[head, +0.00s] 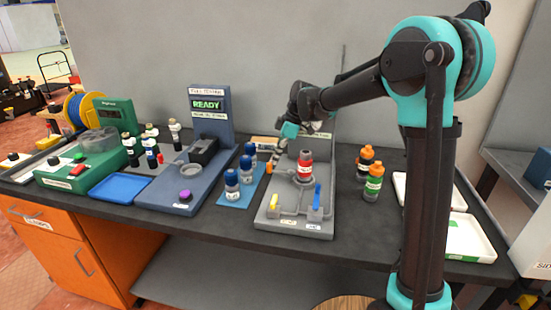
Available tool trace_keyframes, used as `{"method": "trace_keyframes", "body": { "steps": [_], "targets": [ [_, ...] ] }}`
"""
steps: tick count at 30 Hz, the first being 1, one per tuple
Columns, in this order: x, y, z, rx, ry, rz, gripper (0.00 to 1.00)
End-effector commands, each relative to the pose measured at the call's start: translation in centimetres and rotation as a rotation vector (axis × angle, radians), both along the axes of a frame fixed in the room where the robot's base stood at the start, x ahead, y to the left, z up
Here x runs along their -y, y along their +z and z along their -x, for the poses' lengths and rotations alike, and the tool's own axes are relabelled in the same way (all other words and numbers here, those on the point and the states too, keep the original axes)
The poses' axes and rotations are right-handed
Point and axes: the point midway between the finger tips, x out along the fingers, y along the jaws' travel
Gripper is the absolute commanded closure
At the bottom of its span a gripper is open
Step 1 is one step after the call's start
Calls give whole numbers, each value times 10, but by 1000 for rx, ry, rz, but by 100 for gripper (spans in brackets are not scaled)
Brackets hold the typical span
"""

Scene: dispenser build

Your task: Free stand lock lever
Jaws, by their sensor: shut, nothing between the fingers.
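The grey stand (262,220) lies on the dark bench near the middle of the head view. A red bottle (305,167) stands upright in a round holder on it. A yellow lever (274,205) and a blue lever (317,194) rise from the stand's front part. A small orange piece (269,168) shows at its left edge, just below my gripper. The wrist hides part of the sign behind.
Several blue-and-white bottles (232,184) stand on a blue mat close left of the stand. A blue station with a READY display (208,105) is farther left. Orange and green bottles (373,183) and white trays (468,240) are to the right. The bench front is clear.

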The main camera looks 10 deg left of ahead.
Motion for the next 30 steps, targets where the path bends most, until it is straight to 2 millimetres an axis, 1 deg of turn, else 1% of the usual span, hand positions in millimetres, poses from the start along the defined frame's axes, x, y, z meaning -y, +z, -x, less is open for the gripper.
{"method": "trace_keyframes", "body": {
  "steps": [2,5,8,15,19,24,30],
  "targets": [
    [1,3,0,0,0,0,100],
    [5,13,-1,0,-1,0,100],
    [12,29,-2,0,-1,0,100],
    [30,75,-7,1,-1,0,100],
    [37,94,-8,0,-2,0,100],
    [43,108,-9,0,-1,0,100],
    [44,111,-9,0,0,0,100]
  ]
}}
